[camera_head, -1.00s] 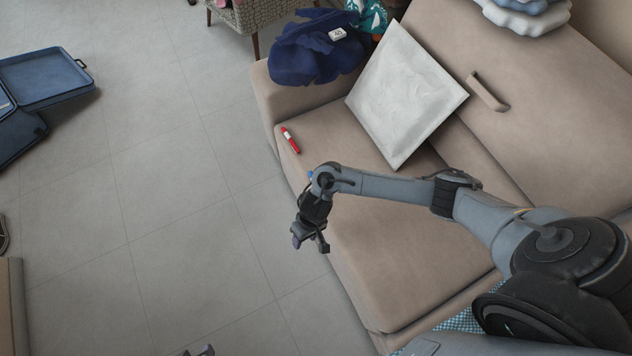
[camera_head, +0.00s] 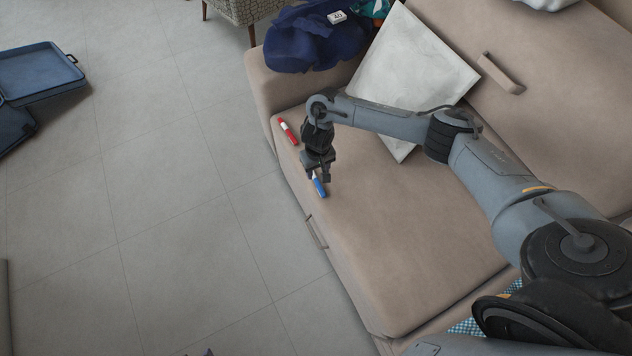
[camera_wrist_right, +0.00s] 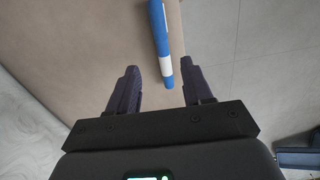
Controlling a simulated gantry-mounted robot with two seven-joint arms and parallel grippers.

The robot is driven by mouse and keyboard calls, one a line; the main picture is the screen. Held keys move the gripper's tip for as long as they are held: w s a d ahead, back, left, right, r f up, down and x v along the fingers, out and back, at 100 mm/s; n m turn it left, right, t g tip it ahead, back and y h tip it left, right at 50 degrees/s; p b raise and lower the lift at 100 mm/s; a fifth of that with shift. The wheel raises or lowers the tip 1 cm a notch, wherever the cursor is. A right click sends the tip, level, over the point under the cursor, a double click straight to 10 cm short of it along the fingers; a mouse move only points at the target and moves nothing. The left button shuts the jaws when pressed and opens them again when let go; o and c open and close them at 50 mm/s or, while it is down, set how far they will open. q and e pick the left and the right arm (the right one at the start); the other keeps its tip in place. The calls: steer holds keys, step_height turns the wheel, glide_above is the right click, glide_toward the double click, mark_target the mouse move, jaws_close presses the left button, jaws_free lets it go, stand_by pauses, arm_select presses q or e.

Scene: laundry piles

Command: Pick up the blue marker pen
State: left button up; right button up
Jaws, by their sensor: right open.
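The blue marker pen (camera_head: 319,186), blue with a white band, lies on the sofa seat near its front edge. It also shows in the right wrist view (camera_wrist_right: 161,45), just beyond the fingers and a little right of the middle between them. My right gripper (camera_head: 318,176) is over the seat at the marker, pointing down, and partly hides its far end. In the right wrist view the right gripper (camera_wrist_right: 160,88) is open with nothing between its fingers. My left gripper cannot be made out; only a small dark tip shows at the bottom edge of the head view.
A red marker (camera_head: 288,131) lies on the beige sofa seat (camera_head: 400,250) beyond the gripper. A white cushion (camera_head: 425,75) leans on the backrest. A dark blue cloth pile (camera_head: 310,40) is on the armrest. A blue open case (camera_head: 40,75) lies on the floor.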

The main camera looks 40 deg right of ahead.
mark_target(316, 179)
steer(key=shift+w+a+f+b, duration=0.1)
steer(key=shift+a+f+b, duration=0.05)
steer(key=shift+f+b, duration=1.1)
steer(key=shift+a+f+b, duration=0.1)
steer(key=shift+f+b, duration=0.85)
steer(key=shift+f, duration=0.6)
steer(key=shift+c, duration=0.2)
jaws_close()
